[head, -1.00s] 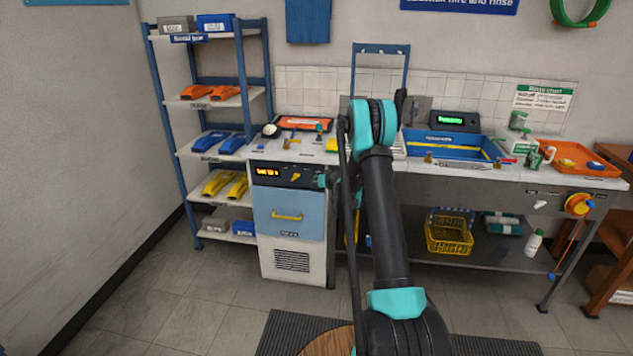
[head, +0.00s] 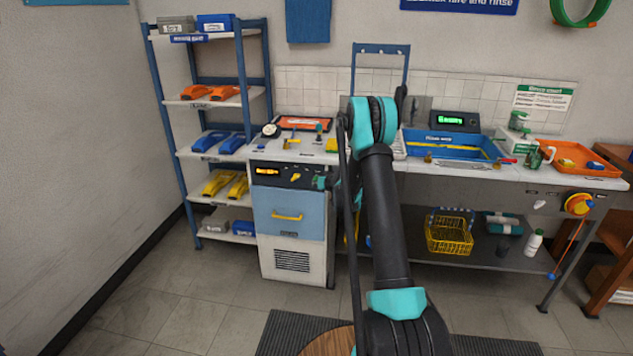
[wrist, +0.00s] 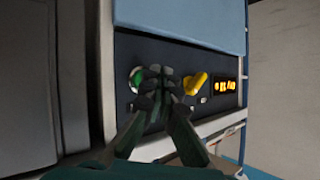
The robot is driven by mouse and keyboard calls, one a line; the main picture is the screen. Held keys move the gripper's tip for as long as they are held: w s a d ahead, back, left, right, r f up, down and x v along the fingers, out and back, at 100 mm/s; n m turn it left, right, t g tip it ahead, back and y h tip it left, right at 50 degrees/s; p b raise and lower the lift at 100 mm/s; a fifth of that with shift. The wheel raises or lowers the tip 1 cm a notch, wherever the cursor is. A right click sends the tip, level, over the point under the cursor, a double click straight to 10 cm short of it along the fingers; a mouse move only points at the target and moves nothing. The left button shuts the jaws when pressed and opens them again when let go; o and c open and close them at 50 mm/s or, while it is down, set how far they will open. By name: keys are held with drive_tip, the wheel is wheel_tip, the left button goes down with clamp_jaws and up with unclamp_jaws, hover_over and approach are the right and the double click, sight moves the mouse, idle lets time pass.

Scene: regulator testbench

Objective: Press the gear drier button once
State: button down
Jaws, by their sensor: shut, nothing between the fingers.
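The gear drier (head: 290,247) is a white cabinet with a blue drawer front and a dark control panel. Its panel has an orange lit display (head: 267,171) and a yellow knob (head: 295,177). In the wrist view the panel looks turned, with the display (wrist: 227,92) right of the yellow knob (wrist: 195,83). A round green button (wrist: 136,79) with a pale rim shows left of the knob. My gripper (wrist: 156,84) is shut and empty, its fingertips just beside the button and partly covering it. I cannot tell whether they touch it.
A bench with a blue tray (head: 450,150), an orange tray (head: 570,160) and a yellow basket (head: 449,238) below stands right of the drier. A blue shelf rack (head: 262,55) stands left. A small gauge and tools lie on the drier's top.

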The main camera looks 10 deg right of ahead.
drive_tip(key=shift+s, duration=0.15)
drive_tip(key=s, duration=0.1)
drive_tip(key=s+a, duration=0.1)
drive_tip(key=s, duration=0.2)
drive_tip(key=shift+s+a, duration=0.25)
idle(0.7)
drive_tip(key=s+r+g, duration=0.1)
drive_tip(key=s+r, duration=0.3)
drive_tip(key=s, duration=0.4)
drive_tip(key=s+r+g+h, duration=0.1)
drive_tip(key=s+r+g, duration=0.15)
drive_tip(key=s, duration=0.65)
drive_tip(key=s+r+g, duration=0.1)
drive_tip(key=s+r, duration=0.4)
drive_tip(key=s, duration=0.3)
drive_tip(key=s+d+f+g+h, duration=0.1)
drive_tip(key=s+d+f, duration=0.1)
drive_tip(key=s, duration=1.2)
drive_tip(key=s+d+f+m+g+h, duration=0.1)
drive_tip(key=s+d+g+h, duration=0.1)
drive_tip(key=s, duration=1.2)
drive_tip(key=shift+s+f, duration=0.25)
drive_tip(key=shift+f, duration=0.1)
